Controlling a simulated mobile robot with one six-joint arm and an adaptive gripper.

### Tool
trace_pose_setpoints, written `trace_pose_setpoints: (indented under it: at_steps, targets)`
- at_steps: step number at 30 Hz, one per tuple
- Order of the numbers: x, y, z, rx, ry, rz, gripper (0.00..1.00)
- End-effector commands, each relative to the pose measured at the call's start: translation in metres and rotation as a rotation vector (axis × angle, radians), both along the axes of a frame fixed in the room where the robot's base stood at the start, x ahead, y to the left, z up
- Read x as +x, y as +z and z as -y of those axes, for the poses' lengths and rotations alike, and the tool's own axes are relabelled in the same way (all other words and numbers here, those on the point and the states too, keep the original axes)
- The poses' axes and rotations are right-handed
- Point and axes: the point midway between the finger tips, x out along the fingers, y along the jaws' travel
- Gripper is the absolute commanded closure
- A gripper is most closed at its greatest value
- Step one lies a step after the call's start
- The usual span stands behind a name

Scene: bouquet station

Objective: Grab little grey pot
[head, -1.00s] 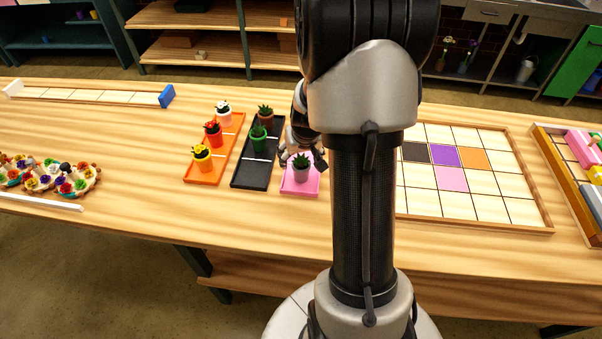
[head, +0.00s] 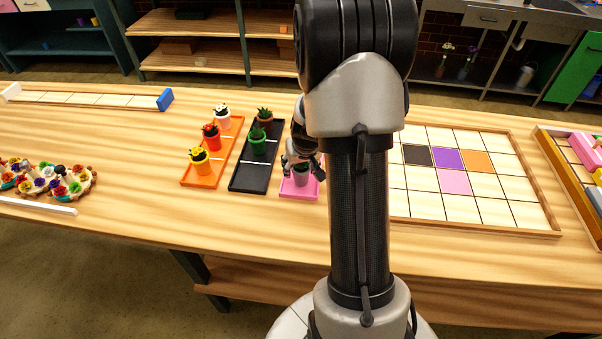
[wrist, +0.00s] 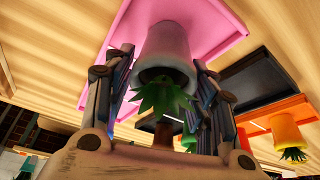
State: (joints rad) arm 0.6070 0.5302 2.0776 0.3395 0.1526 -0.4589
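The little grey pot (head: 302,178) with a green spiky plant stands on the pink tray (head: 287,189), partly hidden by my gripper (head: 302,160) in the head view. In the wrist view the grey pot (wrist: 168,50) is between the two fingers of my gripper (wrist: 165,78), with its plant (wrist: 162,98) pointing toward the palm. The fingers are apart, one on each side of the pot. A gap shows between each finger and the pot. The pot rests on the pink tray (wrist: 110,45).
Left of the pink tray is a black tray (head: 243,182) with a green pot (head: 258,143) and a brown pot (head: 264,117). An orange tray (head: 197,180) holds red, yellow and white pots. A gridded board (head: 500,209) lies to the right.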

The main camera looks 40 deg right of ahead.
Motion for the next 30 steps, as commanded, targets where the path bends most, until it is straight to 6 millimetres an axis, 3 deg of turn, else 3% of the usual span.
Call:
trace_pose_setpoints:
  at_steps: [18,30]
  targets:
    - [0.000,0.000,0.000,0.000,0.000,0.000,0.92]
    - [0.001,0.011,0.000,-0.001,0.000,0.003,0.93]
